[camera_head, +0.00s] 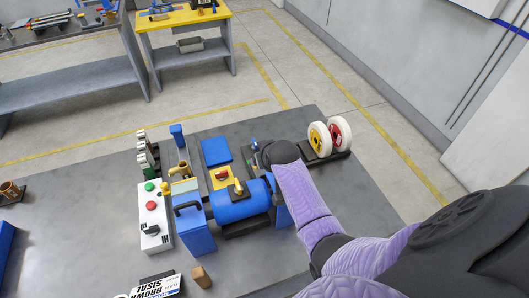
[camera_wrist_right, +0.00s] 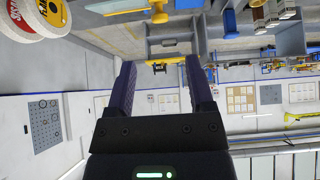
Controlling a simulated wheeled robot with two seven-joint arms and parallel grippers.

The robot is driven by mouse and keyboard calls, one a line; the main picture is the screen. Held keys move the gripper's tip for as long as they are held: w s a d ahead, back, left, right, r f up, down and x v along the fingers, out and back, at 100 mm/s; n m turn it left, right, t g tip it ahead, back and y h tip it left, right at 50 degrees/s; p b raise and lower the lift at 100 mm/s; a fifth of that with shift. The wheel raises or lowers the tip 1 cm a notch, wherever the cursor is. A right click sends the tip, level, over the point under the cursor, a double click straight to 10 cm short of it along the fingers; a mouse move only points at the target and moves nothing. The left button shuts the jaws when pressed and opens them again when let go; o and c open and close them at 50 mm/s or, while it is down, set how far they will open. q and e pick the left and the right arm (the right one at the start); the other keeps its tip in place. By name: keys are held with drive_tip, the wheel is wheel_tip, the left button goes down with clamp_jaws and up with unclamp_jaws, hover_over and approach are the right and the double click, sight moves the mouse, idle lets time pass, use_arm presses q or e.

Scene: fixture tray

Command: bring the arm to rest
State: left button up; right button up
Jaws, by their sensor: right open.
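My right arm (camera_head: 305,200), purple with dark joints, reaches in from the lower right over the grey table. Its dark end (camera_head: 280,153) is between the blue cylinder and the two white wheels. The fingertips do not show clearly in the head view. In the right wrist view my right gripper (camera_wrist_right: 161,75) is open, with its two dark fingers apart and nothing between them. It points out toward the room and walls. My left gripper is not in view.
A yellow workbench (camera_head: 180,17) stands beyond. The table's left part is mostly bare.

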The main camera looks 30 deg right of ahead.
idle(0.3)
drive_tip(key=s+a+r+n+g+y, duration=0.15)
drive_tip(key=s+a, duration=0.25)
drive_tip(key=s, duration=0.4)
drive_tip(key=s+a+n+g+b, duration=0.15)
drive_tip(key=s+a, duration=0.25)
drive_tip(key=s, duration=0.4)
drive_tip(key=s+a+r+n+g+y, duration=0.15)
drive_tip(key=s+a, duration=0.25)
drive_tip(key=s, duration=0.4)
wheel_tip(320, 180, down, 32)
drive_tip(key=s+h+b, duration=0.1)
drive_tip(key=s+b, duration=0.1)
drive_tip(key=b, duration=1.3)
drive_tip(key=s+d+f+g+b, duration=0.1)
drive_tip(key=s+f+b, duration=0.6)
drive_tip(key=f, duration=0.6)
drive_tip(key=s+d+f+g+b, duration=0.1)
drive_tip(key=s+d+f+b, duration=0.1)
drive_tip(key=s+f+b, duration=0.5)
wheel_tip(320, 180, down, 7)
drive_tip(key=shift+r+n, duration=0.15)
drive_tip(key=shift+n, duration=0.3)
